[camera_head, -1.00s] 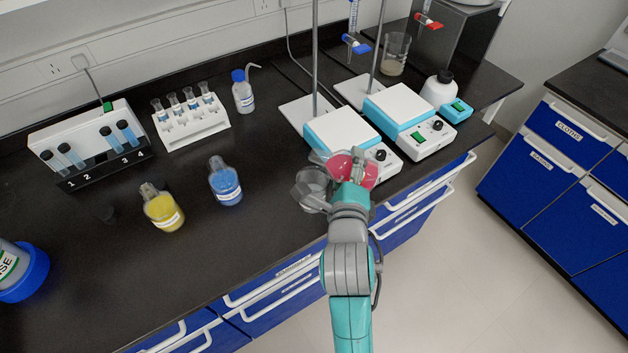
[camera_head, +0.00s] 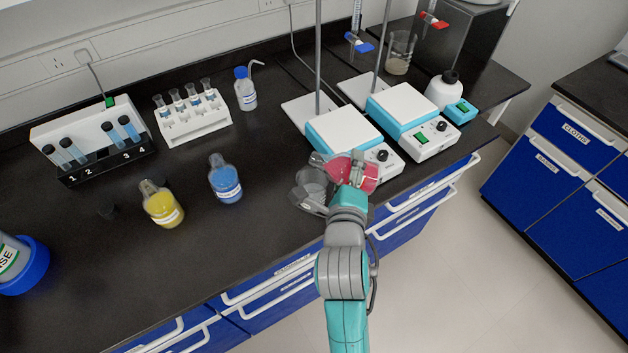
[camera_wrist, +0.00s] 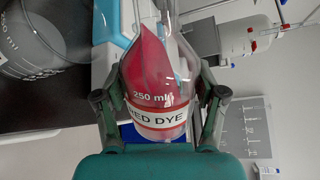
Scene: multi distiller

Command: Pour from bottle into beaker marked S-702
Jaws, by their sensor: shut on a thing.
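My gripper (camera_head: 352,184) is shut on a clear bottle (camera_head: 362,176) of red liquid. Its label reads RED DYE in the wrist view (camera_wrist: 158,118). The bottle is tilted, with its neck pointing left in the head view, close to a clear glass beaker (camera_head: 311,184) near the counter's front edge. The beaker also shows at the upper left of the wrist view (camera_wrist: 38,40), with a greyish inside. No S-702 mark is legible on it. I cannot tell whether any liquid is leaving the bottle.
Two hotplate stirrers (camera_head: 342,132) with rods stand behind the bottle. Bottles of yellow (camera_head: 162,208) and blue (camera_head: 226,184) liquid stand to the left. Another beaker (camera_head: 399,56) stands at the back. A white tube rack (camera_head: 195,122) stands at the back left.

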